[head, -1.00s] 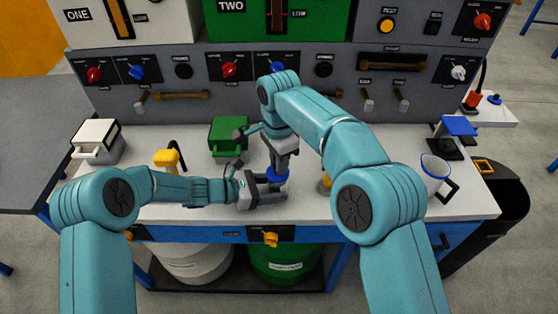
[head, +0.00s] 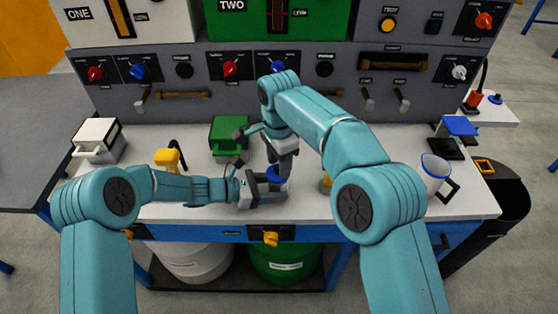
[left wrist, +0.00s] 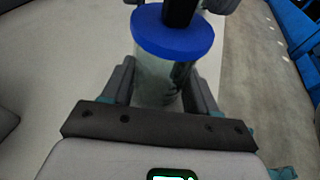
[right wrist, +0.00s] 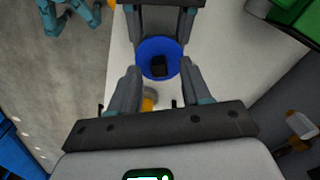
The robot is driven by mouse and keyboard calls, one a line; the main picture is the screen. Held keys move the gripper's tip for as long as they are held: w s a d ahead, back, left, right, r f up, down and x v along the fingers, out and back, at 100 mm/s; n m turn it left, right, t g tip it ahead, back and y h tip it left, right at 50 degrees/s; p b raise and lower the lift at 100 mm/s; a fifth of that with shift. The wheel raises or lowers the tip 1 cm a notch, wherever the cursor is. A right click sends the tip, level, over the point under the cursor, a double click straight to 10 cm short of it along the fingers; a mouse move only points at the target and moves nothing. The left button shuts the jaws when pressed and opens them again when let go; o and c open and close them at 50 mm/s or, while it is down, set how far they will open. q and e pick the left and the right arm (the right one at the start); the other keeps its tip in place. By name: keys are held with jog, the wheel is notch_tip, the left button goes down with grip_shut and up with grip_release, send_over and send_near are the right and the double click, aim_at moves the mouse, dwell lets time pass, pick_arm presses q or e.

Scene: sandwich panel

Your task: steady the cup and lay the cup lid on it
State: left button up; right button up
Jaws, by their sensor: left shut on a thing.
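The cup (left wrist: 152,82) is pale and upright in the left wrist view, between the fingers of my left gripper (head: 274,189). The left gripper is shut on the cup's side. The blue round lid (left wrist: 174,36) with its dark knob is on top of the cup; it also shows in the head view (head: 277,171). My right gripper (head: 283,158) points down from above. In the right wrist view its fingers are spread, with the lid's knob (right wrist: 158,66) between them and gaps on both sides. In the head view the cup is mostly hidden by my left gripper.
A white mug (head: 434,174) stands at the right of the white bench (head: 350,215). A green box (head: 229,134) and a white box (head: 96,140) are at the back, with a yellow-capped item (head: 167,158) between them. The grey control panel (head: 330,100) rises behind.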

jog(key=o, duration=0.5)
jog(key=shift+r, duration=3.5)
pick_arm(q)
jog(key=o, duration=0.7)
jog(key=shift+o, duration=0.2)
jog(key=v, duration=1.6)
jog(key=shift+s+a, duration=0.1)
pick_arm(e)
jog(key=shift+f, duration=0.15)
